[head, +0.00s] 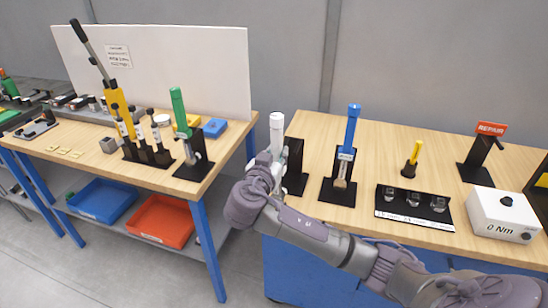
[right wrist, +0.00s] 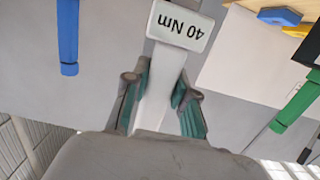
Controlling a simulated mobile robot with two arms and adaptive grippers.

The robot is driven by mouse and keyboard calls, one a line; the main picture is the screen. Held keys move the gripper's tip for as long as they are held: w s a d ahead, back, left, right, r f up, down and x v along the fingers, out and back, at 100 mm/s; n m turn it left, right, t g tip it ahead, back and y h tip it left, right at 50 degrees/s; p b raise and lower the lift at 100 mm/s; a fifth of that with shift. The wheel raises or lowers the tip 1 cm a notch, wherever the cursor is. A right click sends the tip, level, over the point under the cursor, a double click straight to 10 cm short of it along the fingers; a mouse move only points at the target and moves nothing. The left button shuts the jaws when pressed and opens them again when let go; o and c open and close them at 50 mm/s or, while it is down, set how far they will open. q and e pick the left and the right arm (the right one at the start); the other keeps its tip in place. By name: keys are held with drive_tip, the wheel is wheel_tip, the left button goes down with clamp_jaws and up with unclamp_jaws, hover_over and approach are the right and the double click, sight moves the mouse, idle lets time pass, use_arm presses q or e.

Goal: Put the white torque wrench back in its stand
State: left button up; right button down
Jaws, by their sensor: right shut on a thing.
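The white torque wrench (head: 277,132) stands roughly upright at the left edge of the right-hand table, its handle on top. My left gripper is not in view.
A blue torque wrench (head: 351,128) stands in its black stand to the right. A green one (head: 179,110) stands on the left table. A black tray with sockets (head: 412,208), a white "0 Nm" box (head: 503,214) and a red REPAIR sign (head: 491,129) are farther right. A gap separates the tables.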

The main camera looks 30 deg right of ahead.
drive_tip(key=shift+r+x, duration=0.15)
drive_tip(key=shift+x, duration=0.7)
drive_tip(key=shift+r+x, duration=0.2)
drive_tip(key=shift+x, duration=0.6)
drive_tip(key=shift+w, duration=0.1)
drive_tip(key=shift+w+d+r, duration=0.1)
drive_tip(key=shift+w+d, duration=0.05)
drive_tip(key=shift+d, duration=0.05)
drive_tip(key=shift+w+d, duration=0.25)
drive_tip(key=shift+d, duration=0.05)
drive_tip(key=shift+w+d+b, duration=0.2)
drive_tip(key=shift+d+b, duration=0.05)
drive_tip(key=shift+b, duration=0.15)
drive_tip(key=r+b+x, duration=0.1)
drive_tip(key=b+x, duration=0.3)
drive_tip(key=x, duration=0.4)
drive_tip(key=shift+w+d, duration=0.25)
idle(1.6)
drive_tip(key=shift+b, duration=0.3)
idle(0.5)
drive_tip(key=shift+f+b, duration=0.85)
drive_tip(key=shift+f, duration=0.1)
idle(0.6)
drive_tip(key=c, duration=0.9)
unclamp_jaws()
drive_tip(key=shift+s+a, duration=0.1)
drive_tip(key=shift+s, duration=0.05)
